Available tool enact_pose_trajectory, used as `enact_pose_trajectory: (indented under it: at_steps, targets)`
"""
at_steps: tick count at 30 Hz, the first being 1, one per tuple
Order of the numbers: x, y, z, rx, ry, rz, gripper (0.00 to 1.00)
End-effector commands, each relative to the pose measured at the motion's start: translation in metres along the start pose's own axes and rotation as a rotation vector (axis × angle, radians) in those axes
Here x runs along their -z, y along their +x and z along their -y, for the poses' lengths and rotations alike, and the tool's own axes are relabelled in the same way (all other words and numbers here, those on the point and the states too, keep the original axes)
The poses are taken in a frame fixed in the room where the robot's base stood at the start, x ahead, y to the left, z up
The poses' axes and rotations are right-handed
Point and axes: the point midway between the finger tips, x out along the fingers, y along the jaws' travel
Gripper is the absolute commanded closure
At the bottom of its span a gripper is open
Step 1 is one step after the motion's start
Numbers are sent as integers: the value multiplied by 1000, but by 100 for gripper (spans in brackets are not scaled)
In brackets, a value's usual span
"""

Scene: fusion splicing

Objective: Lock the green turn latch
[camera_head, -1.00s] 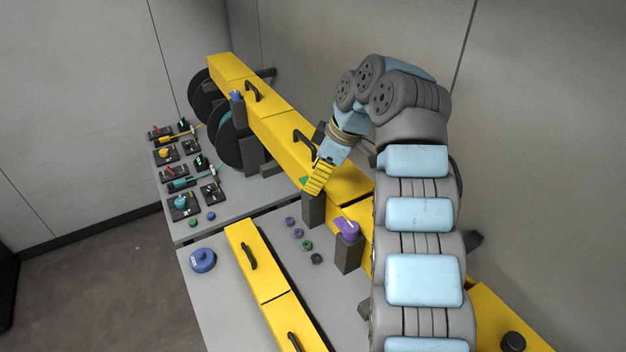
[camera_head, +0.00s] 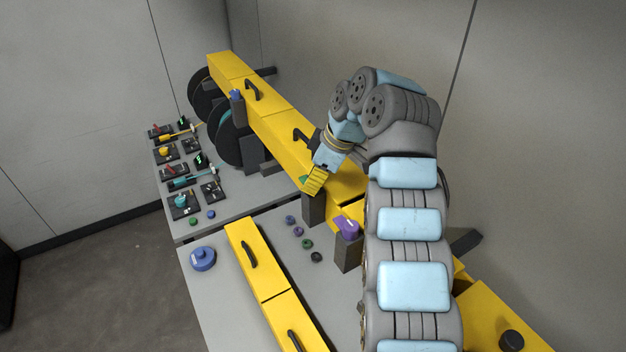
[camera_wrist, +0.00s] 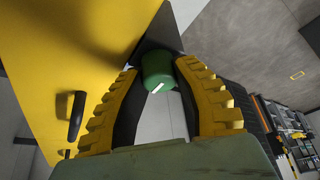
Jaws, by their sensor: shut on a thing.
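The green turn latch (camera_wrist: 157,70) sits on a dark post between the tips of my gripper (camera_wrist: 155,80) in the wrist view. It has a white mark on its face. The yellow ribbed fingers are shut on it, one on each side. In the head view, my gripper (camera_head: 314,180) is at the dark post (camera_head: 313,208) beside the long yellow beam (camera_head: 284,144), and only a small green bit of the latch (camera_head: 304,179) shows. The rest is hidden by the fingers.
A purple latch (camera_head: 347,228) stands on another dark post close by to the right. Small knobs (camera_head: 298,231) and a blue round piece (camera_head: 203,258) lie on the grey table. A yellow cover (camera_head: 262,274) with handles lies in front. Black handles stick up from the beam.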

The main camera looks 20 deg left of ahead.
Motion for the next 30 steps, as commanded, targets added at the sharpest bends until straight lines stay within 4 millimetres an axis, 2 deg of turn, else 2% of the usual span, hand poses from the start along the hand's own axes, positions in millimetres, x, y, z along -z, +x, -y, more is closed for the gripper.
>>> enact_pose_trajectory:
  at_steps: [14,30]
  targets:
    - [-1,3,0,-25,57,-1,100]
    - [-2,7,0,-195,467,-1,100]
